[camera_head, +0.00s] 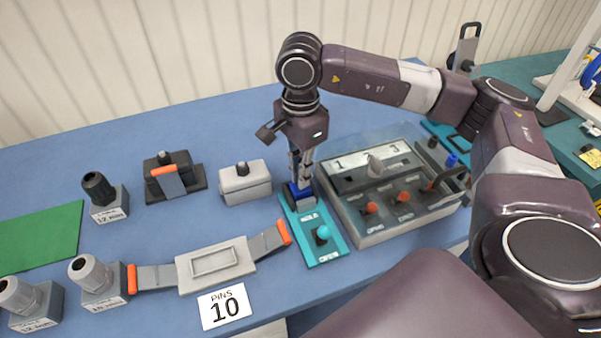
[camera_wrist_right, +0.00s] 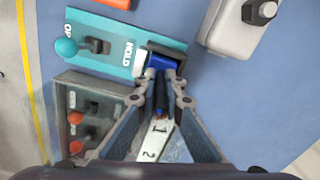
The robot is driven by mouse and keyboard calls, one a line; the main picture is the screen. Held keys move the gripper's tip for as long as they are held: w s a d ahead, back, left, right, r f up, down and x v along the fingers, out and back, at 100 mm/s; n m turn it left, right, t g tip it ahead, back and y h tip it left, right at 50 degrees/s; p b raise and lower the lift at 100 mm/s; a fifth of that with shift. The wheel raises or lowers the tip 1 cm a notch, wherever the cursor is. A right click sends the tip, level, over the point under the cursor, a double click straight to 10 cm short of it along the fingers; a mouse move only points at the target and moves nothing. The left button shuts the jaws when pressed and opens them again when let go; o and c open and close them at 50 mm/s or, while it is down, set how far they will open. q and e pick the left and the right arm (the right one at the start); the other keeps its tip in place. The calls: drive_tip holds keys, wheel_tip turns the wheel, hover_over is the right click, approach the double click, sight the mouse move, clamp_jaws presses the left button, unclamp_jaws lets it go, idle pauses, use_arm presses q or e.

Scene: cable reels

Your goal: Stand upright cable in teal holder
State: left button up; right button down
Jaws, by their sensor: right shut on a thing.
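The teal holder (camera_head: 328,250) lies flat on the blue table, with a round teal knob and a dark clamp at its far end. My right gripper (camera_head: 302,180) points down over that far end, shut on the blue cable (camera_wrist_right: 160,92). In the right wrist view the fingertips (camera_wrist_right: 160,82) are close together, with the blue piece between them. A blue block shows at the dark clamp of the teal holder (camera_wrist_right: 112,58); I cannot tell whether it is fully seated. The fingers hide most of the cable. My left gripper is not in view.
A grey panel box (camera_head: 350,222) with orange knobs and numbers 1 to 3 stands close right of the holder. A grey box (camera_head: 244,184) with a black knob is to the left. A grey fixture (camera_head: 215,265) with orange-tipped arms lies front left. Bare table lies behind.

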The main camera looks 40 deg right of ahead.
drive_tip(key=c, duration=2)
unclamp_jaws()
drive_tip(key=shift+o, duration=0.2)
wheel_tip(320, 180, up, 12)
drive_tip(key=shift+r, duration=0.1)
